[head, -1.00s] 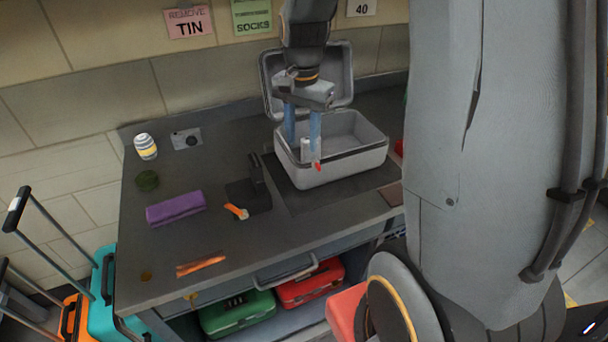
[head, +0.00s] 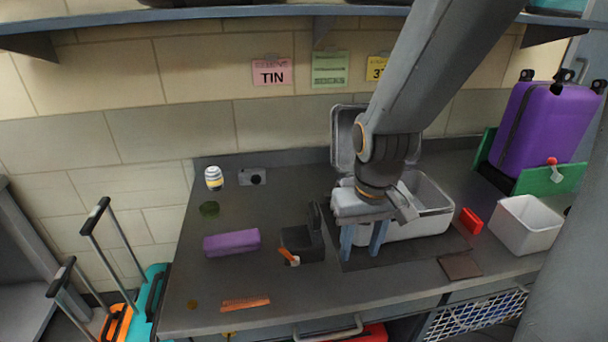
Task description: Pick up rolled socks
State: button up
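My gripper (head: 362,254) points down at the front left of the open grey case (head: 440,225), well to the right of the bundle. Its two blue fingers are apart, and I see nothing held between them. My arm and gripper hide part of the case and its lid (head: 343,130).
A can (head: 214,178), a camera (head: 252,177), a purple folded item (head: 232,242), a black stand (head: 300,242) and an orange strip (head: 245,304) share the left counter. A white bin (head: 527,224) and a purple suitcase (head: 545,130) stand right.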

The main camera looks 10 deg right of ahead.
aim_at(214, 177)
jog(key=k, duration=1)
jog(key=u, duration=2)
jog(key=i, duration=1.35)
jog(key=z, duration=2.05)
jog(key=i, duration=0.5)
jog(key=u, duration=0.05)
